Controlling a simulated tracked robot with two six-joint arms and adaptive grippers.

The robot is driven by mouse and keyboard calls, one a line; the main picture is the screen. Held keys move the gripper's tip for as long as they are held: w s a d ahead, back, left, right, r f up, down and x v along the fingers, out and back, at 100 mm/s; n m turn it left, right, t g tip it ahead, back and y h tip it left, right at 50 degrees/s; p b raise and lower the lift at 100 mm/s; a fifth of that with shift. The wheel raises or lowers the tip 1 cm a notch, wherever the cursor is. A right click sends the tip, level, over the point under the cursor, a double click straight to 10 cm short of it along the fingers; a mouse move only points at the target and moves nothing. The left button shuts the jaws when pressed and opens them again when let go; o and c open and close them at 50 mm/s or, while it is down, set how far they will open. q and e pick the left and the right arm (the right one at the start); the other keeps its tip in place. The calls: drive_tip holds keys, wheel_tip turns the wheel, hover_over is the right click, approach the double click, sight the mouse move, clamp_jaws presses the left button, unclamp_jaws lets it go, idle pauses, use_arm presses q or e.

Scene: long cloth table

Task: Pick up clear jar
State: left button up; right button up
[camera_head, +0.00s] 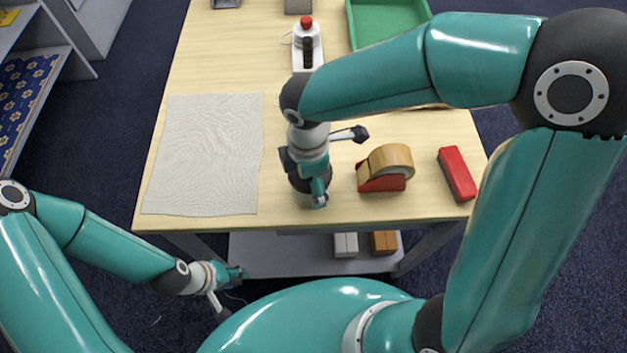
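I cannot make out a clear jar in the head view; it may be hidden behind my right arm or gripper. My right gripper (318,180) points down over the front middle of the table, between the grey cloth and the tape dispenser. Its fingertips are largely hidden from above, so I cannot tell whether it holds anything. My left gripper (231,292) is off the table, low in front of its front edge. Its fingers are spread and nothing shows between them.
A lower shelf (285,255) holds two boxes. Bare wood shows at the back left.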

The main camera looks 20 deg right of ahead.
drive_tip(key=c, duration=1)
drive_tip(key=shift+c, duration=0.2)
